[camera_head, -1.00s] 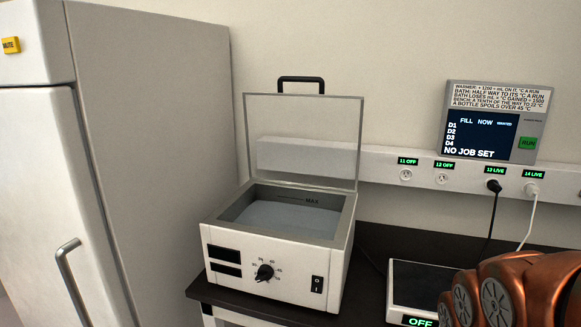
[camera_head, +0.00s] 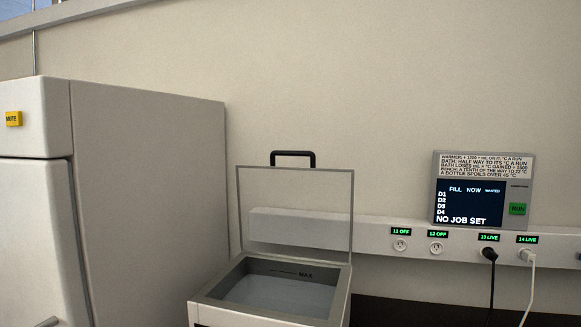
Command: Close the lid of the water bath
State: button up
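The water bath (camera_head: 340,304) stands on the dark bench at the bottom of the head view, its front panel mostly cut off by the lower edge. Its clear lid (camera_head: 296,184) is open and stands upright at the back of the bath. A black handle (camera_head: 293,153) is on the lid's top edge. Water (camera_head: 270,293) shows in the basin below a MAX mark. My gripper is not in view.
A tall white cabinet (camera_head: 150,210) stands close on the left. A wall rail with sockets (camera_head: 455,245) and two plugged cables runs behind, at the right. A display panel (camera_head: 478,205) reads "NO JOB SET". The bench (camera_head: 400,313) right of the bath shows only partly.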

aim_at(276, 153)
jog(key=z, duration=0.2)
jog(key=k, duration=0.4)
jog(key=u, duration=1.25)
jog(key=i, duration=1.1)
jog(key=z, duration=0.65)
